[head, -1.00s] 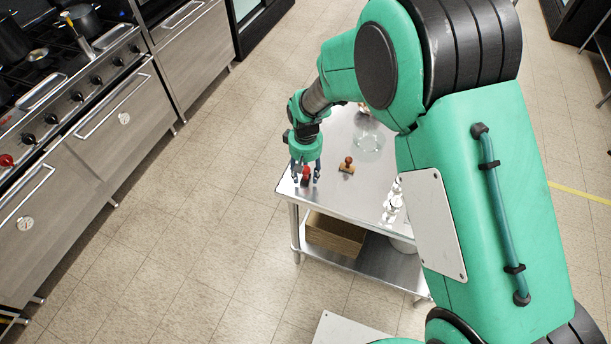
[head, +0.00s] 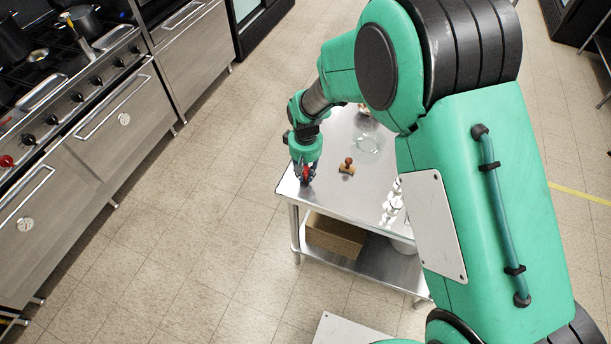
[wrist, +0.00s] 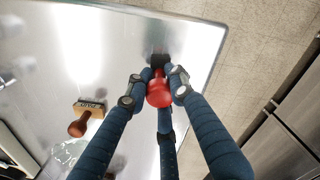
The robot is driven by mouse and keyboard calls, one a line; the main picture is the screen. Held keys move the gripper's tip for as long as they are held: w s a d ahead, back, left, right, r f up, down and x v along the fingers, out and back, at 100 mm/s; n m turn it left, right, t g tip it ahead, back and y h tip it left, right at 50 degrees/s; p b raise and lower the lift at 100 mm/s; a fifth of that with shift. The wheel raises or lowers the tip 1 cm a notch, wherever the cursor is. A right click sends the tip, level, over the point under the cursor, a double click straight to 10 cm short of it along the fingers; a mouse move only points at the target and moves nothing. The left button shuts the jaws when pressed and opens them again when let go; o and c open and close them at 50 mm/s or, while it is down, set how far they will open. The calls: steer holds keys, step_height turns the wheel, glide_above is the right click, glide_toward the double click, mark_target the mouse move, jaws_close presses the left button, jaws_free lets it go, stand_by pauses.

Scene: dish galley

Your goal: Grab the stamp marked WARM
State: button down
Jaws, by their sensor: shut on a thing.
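My gripper (head: 306,181) is shut on a stamp with a red knob (wrist: 159,94) at the near left corner of the steel table. In the wrist view its fingers close around the stamp, whose dark base shows just beyond the knob. I can read no marking on this stamp.
The steel table (head: 322,190) also holds a clear glass vessel (head: 369,143) farther back and white objects (head: 392,203) near the right. A stove and cabinets stand at the left, with open floor between.

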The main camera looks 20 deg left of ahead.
steer(key=shift+r, duration=0.1)
steer(key=shift+r, duration=0.7)
step_height(320, 180, up, 2)
steer(key=shift+r+p, duration=0.2)
steer(key=shift+p, duration=0.2)
steer(key=s+d+r+p, duration=0.1)
steer(key=s+d, duration=0.9)
steer(key=s, duration=0.2)
steer(key=shift+s, duration=0.25)
